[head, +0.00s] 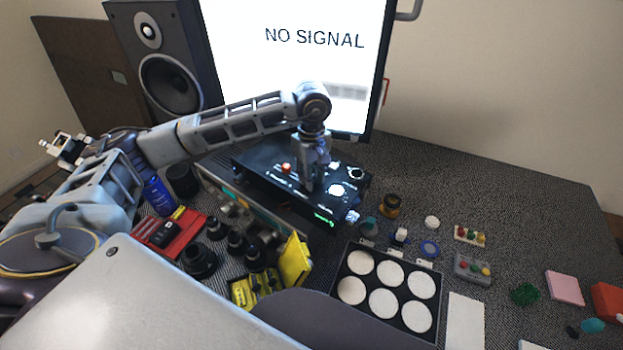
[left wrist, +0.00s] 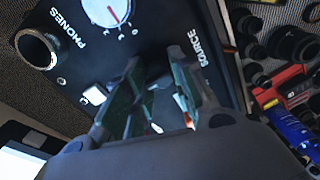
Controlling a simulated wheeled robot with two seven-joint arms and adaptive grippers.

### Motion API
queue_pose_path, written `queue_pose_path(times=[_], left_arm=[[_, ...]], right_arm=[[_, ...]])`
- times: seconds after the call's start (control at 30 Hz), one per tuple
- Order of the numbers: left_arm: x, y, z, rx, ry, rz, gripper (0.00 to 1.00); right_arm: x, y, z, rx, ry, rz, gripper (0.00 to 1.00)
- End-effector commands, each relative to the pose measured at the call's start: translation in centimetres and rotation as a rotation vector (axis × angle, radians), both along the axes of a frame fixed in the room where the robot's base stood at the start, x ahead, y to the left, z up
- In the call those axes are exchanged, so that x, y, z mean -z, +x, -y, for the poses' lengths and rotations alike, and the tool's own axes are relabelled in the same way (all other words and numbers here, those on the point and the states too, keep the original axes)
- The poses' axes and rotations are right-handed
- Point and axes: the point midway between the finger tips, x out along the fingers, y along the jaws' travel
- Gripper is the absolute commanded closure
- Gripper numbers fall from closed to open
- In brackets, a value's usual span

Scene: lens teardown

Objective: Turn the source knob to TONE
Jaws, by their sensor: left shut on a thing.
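The black control box (head: 262,163) stands on the table below the screen, and its top panel also shows in the left wrist view (left wrist: 165,30). My left gripper (head: 309,186) reaches down onto this panel. In the left wrist view its two fingers (left wrist: 163,95) are closed around the source knob (left wrist: 162,103), beside the printed word SOURCE. The fingers hide most of the knob. I cannot read which position it points to, and no TONE label is legible. My right gripper is not in view.
The screen (head: 290,75) reads NO SIGNAL. A white dial (left wrist: 107,10) and the PHONES socket (left wrist: 38,48) lie near the fingers. A speaker (head: 165,60) stands behind left. Dark lens parts (head: 200,260) and a tray with white discs (head: 340,315) lie in front. The table's right rear is clear.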

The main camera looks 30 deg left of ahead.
Motion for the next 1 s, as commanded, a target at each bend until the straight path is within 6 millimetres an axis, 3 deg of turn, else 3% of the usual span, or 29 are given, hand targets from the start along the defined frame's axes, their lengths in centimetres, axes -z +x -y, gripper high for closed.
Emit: queue_pose_path(times=[0.5, 0.53, 0.7, 1.0], left_arm=[[-0.2, 0.1, -0.1, 0.015, 0.001, 0.003, 0.99], [-0.2, 0.1, -0.1, 0.015, 0.001, 0.003, 0.72], [-0.1, 0.1, 0.0, 0.015, 0.0, 0.002, 0.52], [-0.1, 0.0, 0.0, 0.016, 0.0, 0.0, 0.52]], right_arm=[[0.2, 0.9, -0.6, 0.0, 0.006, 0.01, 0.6], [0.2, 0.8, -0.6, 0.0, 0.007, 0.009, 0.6], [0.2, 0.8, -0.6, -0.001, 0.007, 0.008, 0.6], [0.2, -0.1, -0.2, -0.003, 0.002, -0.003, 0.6]])
